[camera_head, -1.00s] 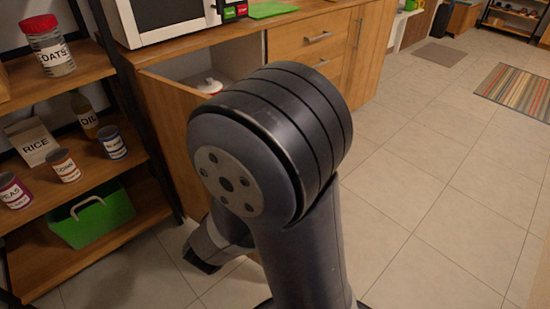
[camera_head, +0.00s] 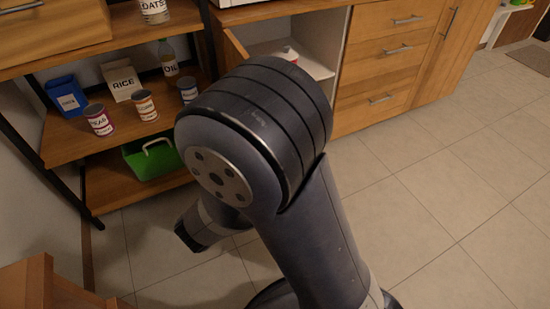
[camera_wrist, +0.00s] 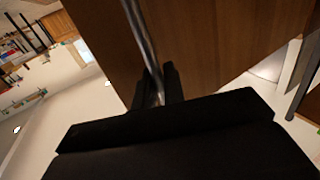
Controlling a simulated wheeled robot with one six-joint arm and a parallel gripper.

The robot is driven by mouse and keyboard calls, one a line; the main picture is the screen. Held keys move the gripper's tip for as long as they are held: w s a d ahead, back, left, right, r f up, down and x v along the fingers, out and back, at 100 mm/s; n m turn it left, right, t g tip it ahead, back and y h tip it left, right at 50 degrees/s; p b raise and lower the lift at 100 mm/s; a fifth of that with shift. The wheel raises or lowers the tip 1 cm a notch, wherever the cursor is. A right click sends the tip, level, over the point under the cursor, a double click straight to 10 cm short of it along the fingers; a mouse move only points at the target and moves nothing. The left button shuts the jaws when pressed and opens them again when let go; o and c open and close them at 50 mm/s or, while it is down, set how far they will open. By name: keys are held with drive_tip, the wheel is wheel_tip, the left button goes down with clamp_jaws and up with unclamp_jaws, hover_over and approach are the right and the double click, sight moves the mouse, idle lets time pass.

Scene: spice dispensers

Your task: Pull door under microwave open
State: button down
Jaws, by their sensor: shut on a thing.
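The wooden door (camera_head: 233,48) under the microwave (camera_head: 240,3) stands open in the head view, and a white cabinet inside (camera_head: 316,58) shows beside it. Much of the door is hidden behind my arm. In the wrist view, the door's wooden face (camera_wrist: 215,40) fills the upper middle, with a long metal bar handle (camera_wrist: 143,38) along it. My gripper (camera_wrist: 158,85) is shut on this handle, its dark fingers on either side of the bar. In the head view the gripper's fingers are hidden behind my arm.
A shelf rack (camera_head: 125,188) stands left of the cabinet, with cans, a rice box (camera_head: 121,83), an oil bottle (camera_head: 167,58) and a green basket (camera_head: 153,160). A pot (camera_head: 287,54) sits inside the cabinet. Drawers (camera_head: 392,65) are at right. Tiled floor (camera_head: 440,180) is clear at right.

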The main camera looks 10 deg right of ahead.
drive_tip(key=c, duration=1.6)
unclamp_jaws()
drive_tip(key=p+v, duration=0.2)
drive_tip(key=v, duration=0.9)
drive_tip(key=shift+d, duration=0.1)
drive_tip(key=shift+b+x, duration=1.05)
drive_tip(key=shift+x, duration=4.55)
